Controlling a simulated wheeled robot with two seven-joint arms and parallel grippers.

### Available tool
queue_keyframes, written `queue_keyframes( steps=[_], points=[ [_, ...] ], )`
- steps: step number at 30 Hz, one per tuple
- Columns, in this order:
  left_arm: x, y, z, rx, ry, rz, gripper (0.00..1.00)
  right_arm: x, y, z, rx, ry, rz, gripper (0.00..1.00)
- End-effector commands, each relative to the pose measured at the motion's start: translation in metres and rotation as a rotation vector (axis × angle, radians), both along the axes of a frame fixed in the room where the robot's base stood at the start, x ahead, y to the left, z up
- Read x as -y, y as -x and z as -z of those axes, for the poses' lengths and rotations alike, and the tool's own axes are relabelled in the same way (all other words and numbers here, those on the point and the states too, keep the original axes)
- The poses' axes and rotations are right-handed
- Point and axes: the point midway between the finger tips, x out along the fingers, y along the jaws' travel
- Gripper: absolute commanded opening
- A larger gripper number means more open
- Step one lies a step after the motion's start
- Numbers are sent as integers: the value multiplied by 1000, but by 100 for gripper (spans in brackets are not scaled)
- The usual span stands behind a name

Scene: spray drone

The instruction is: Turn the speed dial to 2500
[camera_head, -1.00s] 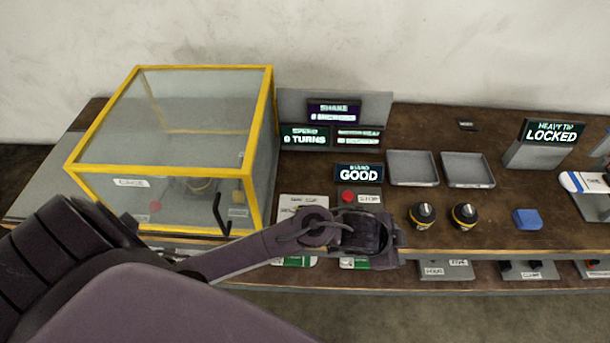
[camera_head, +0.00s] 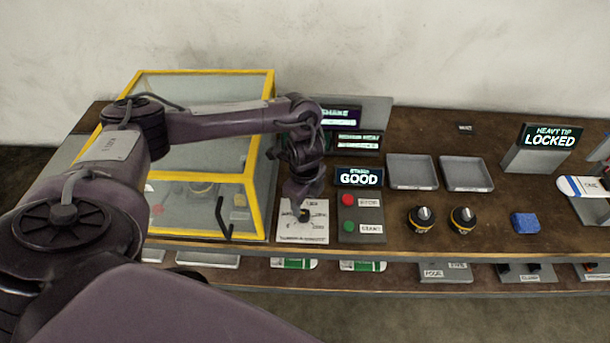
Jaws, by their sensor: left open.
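The speed dial's white panel (camera_head: 310,232) lies on the table between the yellow-framed cage and the button panel. Its printed scale is too small to read surely. My left gripper (camera_head: 303,211) points down over the panel's upper middle, with its fingertips at the dial. The gripper hides most of the dial, and I cannot tell whether the fingers touch it. The jaws are open. My left arm covers most of the speed display, so its reading is hidden. My right gripper is not in view.
The cage (camera_head: 190,181) stands close on the left with a black handle (camera_head: 222,218). The button panel (camera_head: 361,216) with red and green buttons is just right. Two grey trays (camera_head: 412,171), two black knobs (camera_head: 421,219) and a blue sponge (camera_head: 526,223) lie further right.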

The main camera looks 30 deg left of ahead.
Motion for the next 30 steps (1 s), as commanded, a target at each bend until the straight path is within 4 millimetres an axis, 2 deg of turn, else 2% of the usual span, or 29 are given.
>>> queue_keyframes(
  steps=[6, 9, 13, 21, 30],
  points=[
    [1, 1, 35, -3, 0, 1, 53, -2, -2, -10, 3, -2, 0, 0],
    [1, 0, 46, -1, 1, 1, 53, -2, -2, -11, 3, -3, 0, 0],
    [1, 0, 54, 1, 1, 2, 53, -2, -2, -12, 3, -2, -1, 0],
    [1, 0, 56, 2, 1, 2, 52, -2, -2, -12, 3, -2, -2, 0],
    [1, 0, 56, 2, 0, 2, 12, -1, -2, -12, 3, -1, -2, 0]
  ],
)
